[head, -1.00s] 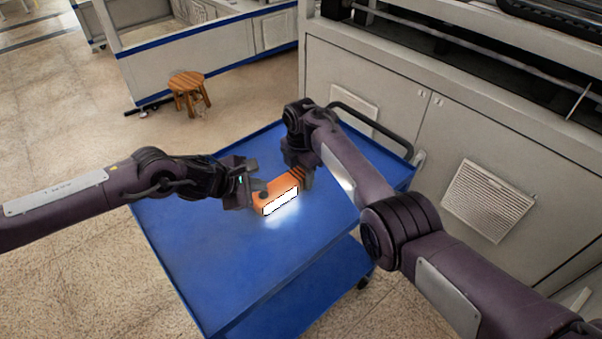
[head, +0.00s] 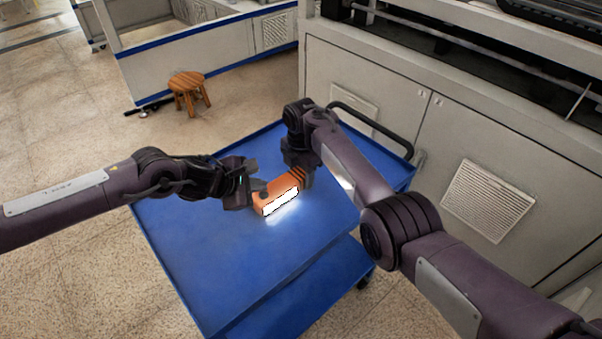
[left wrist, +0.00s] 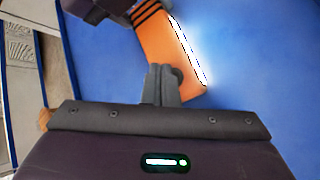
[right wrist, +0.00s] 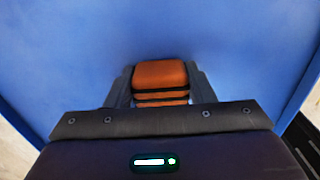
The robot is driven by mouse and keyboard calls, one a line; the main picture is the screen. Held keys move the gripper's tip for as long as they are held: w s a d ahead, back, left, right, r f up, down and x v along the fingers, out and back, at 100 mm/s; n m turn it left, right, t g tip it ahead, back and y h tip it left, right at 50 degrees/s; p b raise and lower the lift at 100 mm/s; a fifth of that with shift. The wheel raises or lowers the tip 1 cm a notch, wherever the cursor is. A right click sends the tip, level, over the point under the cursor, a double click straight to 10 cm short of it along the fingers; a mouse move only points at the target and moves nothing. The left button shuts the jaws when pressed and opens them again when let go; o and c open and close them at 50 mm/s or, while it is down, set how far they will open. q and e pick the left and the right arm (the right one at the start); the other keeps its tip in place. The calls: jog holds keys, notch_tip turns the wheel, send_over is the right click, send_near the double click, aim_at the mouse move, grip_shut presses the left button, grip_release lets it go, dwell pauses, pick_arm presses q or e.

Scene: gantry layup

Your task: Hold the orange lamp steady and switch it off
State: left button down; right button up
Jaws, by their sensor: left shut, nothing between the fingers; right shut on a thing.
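The orange lamp (head: 264,196) lies on the blue cart top, its long white face glowing and lighting the surface beside it. My right gripper (head: 304,178) is shut on the lamp's far, black-ridged end; in the right wrist view the lamp (right wrist: 160,75) sits between its two fingers. My left gripper (head: 262,187) is shut and empty, its fingertips at the near end of the lamp. In the left wrist view the closed fingertips (left wrist: 162,72) overlap the lamp's orange body (left wrist: 160,45); whether they touch it I cannot tell. No switch is visible.
The blue cart top (head: 215,265) is otherwise bare, with free room in front and to the left. A black handle (head: 372,122) rises at its far right edge. A large grey machine (head: 390,75) stands behind, and a wooden stool (head: 188,88) stands on the floor.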

aim_at(260, 198)
pick_arm(q)
jog(key=shift+f, duration=0.6)
dwell(0.3)
jog(key=shift+r, duration=0.6)
notch_tip(260, 198, up, 6)
dwell(0.6)
pick_arm(e)
jog(key=o, duration=1.2)
jog(key=shift+r, duration=0.1)
